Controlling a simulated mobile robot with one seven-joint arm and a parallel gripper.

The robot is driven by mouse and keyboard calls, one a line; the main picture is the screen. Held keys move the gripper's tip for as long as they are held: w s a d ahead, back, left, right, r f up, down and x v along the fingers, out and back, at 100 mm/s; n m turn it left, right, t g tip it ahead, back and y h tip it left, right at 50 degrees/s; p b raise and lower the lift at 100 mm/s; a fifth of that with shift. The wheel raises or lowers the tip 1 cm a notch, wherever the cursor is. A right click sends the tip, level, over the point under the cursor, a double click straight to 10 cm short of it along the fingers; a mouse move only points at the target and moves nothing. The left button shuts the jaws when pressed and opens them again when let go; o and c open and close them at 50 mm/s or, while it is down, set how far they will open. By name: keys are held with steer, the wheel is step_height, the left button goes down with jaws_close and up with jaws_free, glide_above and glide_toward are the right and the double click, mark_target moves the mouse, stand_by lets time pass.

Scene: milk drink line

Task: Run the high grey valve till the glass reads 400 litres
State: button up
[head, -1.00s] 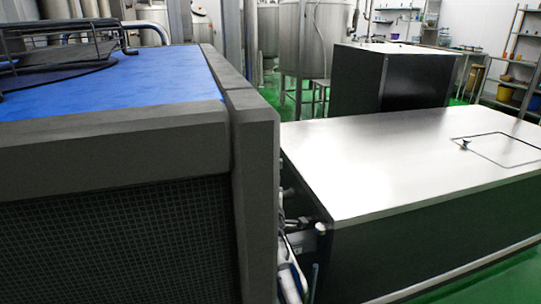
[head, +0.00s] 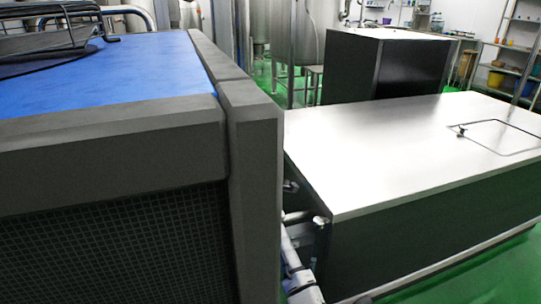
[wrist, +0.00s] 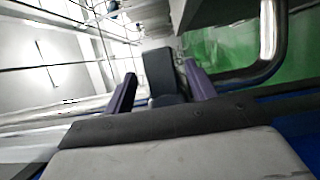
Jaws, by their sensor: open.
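I cannot make out a high grey valve or a glass with a litre scale in either view. In the head view, pipes and fittings (head: 300,262) show low in the gap between the dark grey framed unit (head: 255,150) and the steel-topped tank (head: 400,150). I cannot tell whether a valve is among them.
The framed unit with a blue top (head: 120,75) fills the left. A dark box with a steel top (head: 350,68) stands behind the tank. Shelves (head: 510,70) line the far right. Green floor (head: 515,270) shows at the lower right.

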steer(key=shift+w+d+b, duration=0.2)
steer(key=shift+w+b, duration=0.1)
steer(key=shift+w, duration=2.3)
steer(key=shift+c, duration=0.3)
jaws_close()
